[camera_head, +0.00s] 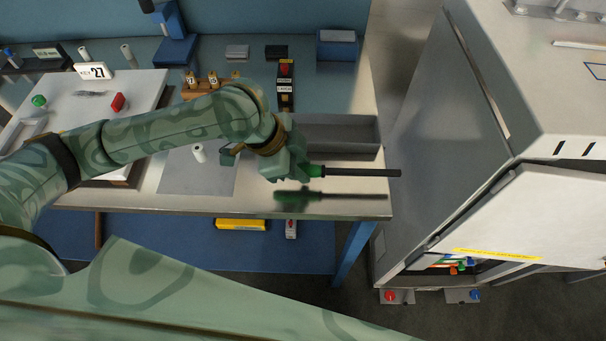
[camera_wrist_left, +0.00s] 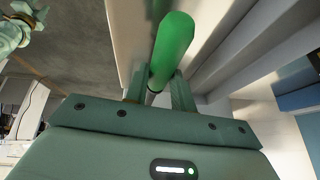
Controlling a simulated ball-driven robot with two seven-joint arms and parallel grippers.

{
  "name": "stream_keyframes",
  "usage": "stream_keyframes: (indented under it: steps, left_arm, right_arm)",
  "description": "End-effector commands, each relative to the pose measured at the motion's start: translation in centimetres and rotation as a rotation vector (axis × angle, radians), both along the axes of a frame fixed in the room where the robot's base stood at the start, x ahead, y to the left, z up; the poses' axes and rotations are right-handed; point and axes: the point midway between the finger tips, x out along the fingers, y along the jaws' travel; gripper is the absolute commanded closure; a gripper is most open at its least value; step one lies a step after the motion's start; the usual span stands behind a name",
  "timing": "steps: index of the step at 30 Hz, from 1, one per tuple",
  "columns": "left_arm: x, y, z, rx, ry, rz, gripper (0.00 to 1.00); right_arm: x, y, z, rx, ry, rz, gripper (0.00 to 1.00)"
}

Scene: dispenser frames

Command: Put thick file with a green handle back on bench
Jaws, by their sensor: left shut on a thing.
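The thick file shows its green handle (camera_head: 317,170) and a long dark shaft (camera_head: 365,172) pointing right in the head view. My left gripper (camera_head: 306,171) is shut on the file near its green handle. The file lies about level above the front right part of the bench (camera_head: 250,203), with a dark shadow or reflection below it and a gap between. In the left wrist view, the green handle (camera_wrist_left: 174,45) stands out between the two fingers (camera_wrist_left: 158,90). The fingers hide part of the file.
A grey open tray (camera_head: 345,152) lies just behind the file. A grey mat (camera_head: 190,178) and a white cylinder (camera_head: 198,153) are to the left. A grey cabinet (camera_head: 440,130) stands right of the bench, across a floor gap. The bench's front strip is mostly clear.

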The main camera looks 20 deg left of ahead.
Motion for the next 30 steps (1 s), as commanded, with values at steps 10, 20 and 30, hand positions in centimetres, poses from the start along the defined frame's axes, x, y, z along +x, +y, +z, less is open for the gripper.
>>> stream_keyframes:
  steps: [10, 20, 30]
  left_arm:
    - [0.7, -0.3, -4.1, -0.001, 0.001, 0.002, 1.00]
    - [0.7, -0.2, -4.1, 0.000, 0.000, 0.001, 0.61]
    - [0.6, -0.1, -3.6, 0.001, -0.001, 0.001, 0.53]
  right_arm:
    - [-0.6, 0.0, -2.4, 0.001, 0.015, 0.002, 0.64]
    - [-0.6, 0.1, -2.1, 0.002, 0.013, 0.003, 0.64]
    - [-0.6, 0.4, -2.0, 0.005, 0.013, 0.002, 0.64]
